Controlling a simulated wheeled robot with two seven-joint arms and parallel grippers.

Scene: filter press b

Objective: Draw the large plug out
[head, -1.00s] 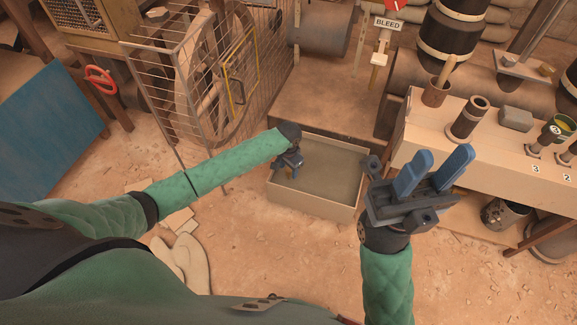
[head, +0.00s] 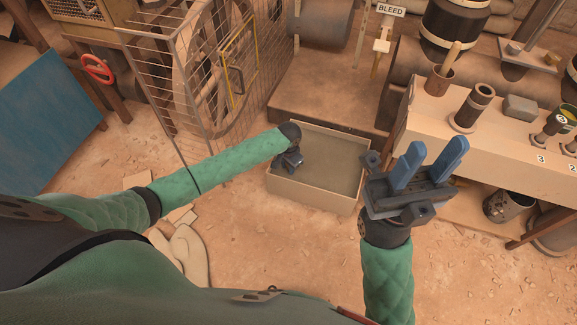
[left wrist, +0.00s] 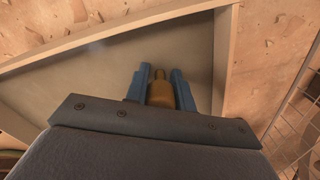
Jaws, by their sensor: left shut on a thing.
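My left gripper (head: 289,162) is over the left part of a shallow beige tray (head: 305,194) in the head view. In the left wrist view its two blue fingers (left wrist: 160,88) are shut on a brown stepped plug (left wrist: 160,94), with a narrow tip and a wider body. The tray's grey inside lies beyond the plug. The plug's lower end is hidden by the gripper body, and I cannot tell its height over the tray. My right gripper (head: 428,165) is open and empty, with its blue fingers apart and pointing up, right of the tray.
A wire cage (head: 190,85) with a wheel stands behind my left arm. A beige bench (head: 475,145) with upright pipes and a grey block (head: 520,108) is at the right. A BLEED sign (head: 391,10) stands at the back.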

